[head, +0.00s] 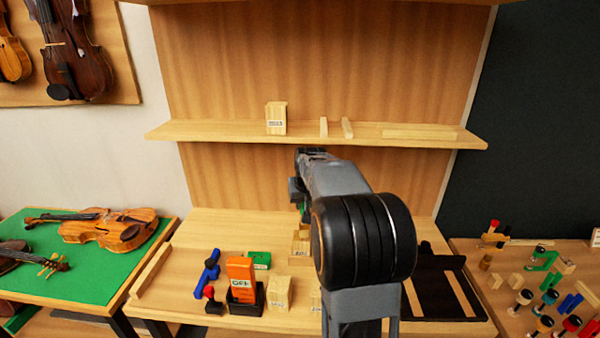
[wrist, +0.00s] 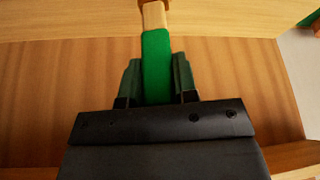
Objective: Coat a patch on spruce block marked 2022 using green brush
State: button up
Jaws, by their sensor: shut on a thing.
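My gripper (wrist: 156,76) is shut on the green handle of the brush (wrist: 155,50) in the wrist view. A pale wooden section with a brown end extends beyond the handle to the top edge. In the head view my arm largely hides the gripper, and a bit of green shows below it. A pale labelled block (head: 300,246) stands on the bench just below. Another labelled block (head: 279,293) stands nearer the front, with a third partly hidden beside it (head: 315,300). One more labelled block (head: 276,118) is on the shelf. I cannot read which is marked 2022.
An orange labelled container (head: 241,275) sits in a black holder, with a green item (head: 259,260) behind it and blue and red tools to its left. A dark tray (head: 440,288) lies at the right. The shelf (head: 220,130) overhangs the back of the bench. The bench's back left is clear.

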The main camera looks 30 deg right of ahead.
jog(key=shift+r+p, duration=1.75)
jog(key=shift+r, duration=0.95)
